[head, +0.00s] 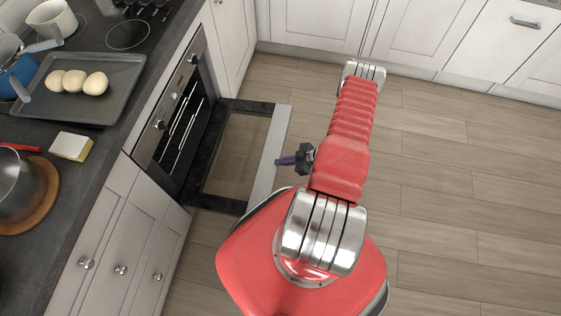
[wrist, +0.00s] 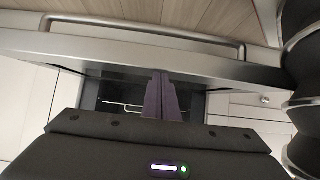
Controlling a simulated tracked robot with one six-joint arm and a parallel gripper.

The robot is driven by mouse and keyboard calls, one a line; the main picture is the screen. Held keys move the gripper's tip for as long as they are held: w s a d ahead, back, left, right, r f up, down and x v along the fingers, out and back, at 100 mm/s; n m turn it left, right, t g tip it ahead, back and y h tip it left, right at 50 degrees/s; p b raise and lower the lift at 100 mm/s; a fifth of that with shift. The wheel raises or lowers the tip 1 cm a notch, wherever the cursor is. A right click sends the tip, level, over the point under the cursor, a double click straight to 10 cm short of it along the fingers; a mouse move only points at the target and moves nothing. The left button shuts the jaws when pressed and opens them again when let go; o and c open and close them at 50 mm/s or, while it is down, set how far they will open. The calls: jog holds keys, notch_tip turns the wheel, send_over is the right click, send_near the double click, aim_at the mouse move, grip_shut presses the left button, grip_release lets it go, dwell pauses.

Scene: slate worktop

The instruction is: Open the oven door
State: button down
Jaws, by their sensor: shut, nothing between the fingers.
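The oven (head: 180,112) is built into the cabinets at the left, and its cavity with wire racks shows. The oven door (head: 236,157) is folded down to about level, its dark inner glass facing up and its pale edge strip outward. In the wrist view the door's edge (wrist: 215,68) crosses the picture, with the bar handle (wrist: 150,32) beyond it. My gripper (head: 284,160) is at the door's outer edge, its purple fingers shut together and empty. In the wrist view the fingers (wrist: 162,78) overlap the door edge; I cannot tell whether they touch it.
The dark worktop (head: 100,160) above holds a baking tray (head: 62,115) with bread rolls (head: 75,81), a sponge (head: 71,146) and a pot (head: 18,185). White cabinets (head: 420,35) line the back. The wooden floor (head: 450,170) at the right is clear.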

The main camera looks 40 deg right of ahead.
dwell(0.3)
jog(key=shift+r, duration=0.1)
jog(key=v, duration=1.1)
jog(key=shift+r, duration=0.35)
jog(key=shift+s+d+f, duration=0.1)
dwell(0.4)
